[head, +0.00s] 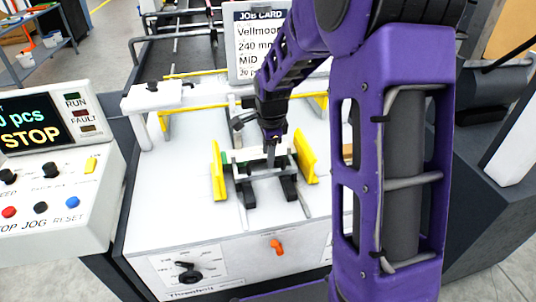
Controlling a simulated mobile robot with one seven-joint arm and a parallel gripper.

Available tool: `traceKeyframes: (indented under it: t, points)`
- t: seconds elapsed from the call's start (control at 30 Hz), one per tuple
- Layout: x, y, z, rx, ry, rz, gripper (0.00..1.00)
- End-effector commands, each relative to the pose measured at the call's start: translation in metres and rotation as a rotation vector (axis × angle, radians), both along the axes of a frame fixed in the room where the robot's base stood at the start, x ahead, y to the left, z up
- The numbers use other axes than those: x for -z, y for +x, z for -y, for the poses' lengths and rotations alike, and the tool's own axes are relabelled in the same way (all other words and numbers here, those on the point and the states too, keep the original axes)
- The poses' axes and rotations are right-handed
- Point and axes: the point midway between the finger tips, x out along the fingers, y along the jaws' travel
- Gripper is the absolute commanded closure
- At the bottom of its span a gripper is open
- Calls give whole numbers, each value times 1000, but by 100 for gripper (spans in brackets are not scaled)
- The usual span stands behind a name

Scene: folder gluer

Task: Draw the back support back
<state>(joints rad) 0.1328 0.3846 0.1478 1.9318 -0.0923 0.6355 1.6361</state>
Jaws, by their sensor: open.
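My purple arm reaches down over the white feeder table (180,210). My gripper (271,150) is small in the head view, pointing down between two yellow side guides, the left one (217,172) and the right one (306,157). It is open. Just below it is a dark bracket with two black feet (246,192) on the table, which looks like the back support. A pale crosspiece and a bit of green show beside the fingertips. I cannot tell whether the fingers touch the support, as the gripper covers its middle.
A job card (257,45) stands behind, with a white crossbar gate (160,97) and yellow rails. The control panel (45,180) reading STOP is at left. A black knob (188,272) and an orange knob (277,247) are on the front face. My arm hides the table's right side.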

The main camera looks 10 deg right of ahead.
Motion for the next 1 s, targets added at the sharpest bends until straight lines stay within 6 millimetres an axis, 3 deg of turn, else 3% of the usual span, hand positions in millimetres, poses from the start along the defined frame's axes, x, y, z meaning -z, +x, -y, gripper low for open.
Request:
traceKeyframes:
  t: [0.33, 0.6, 1.0]
  points:
    - [5, 1, 0, 0, 0, 2, 53]
    - [4, 1, 0, 0, 0, 1, 100]
    - [4, 1, 0, 0, 0, 1, 100]
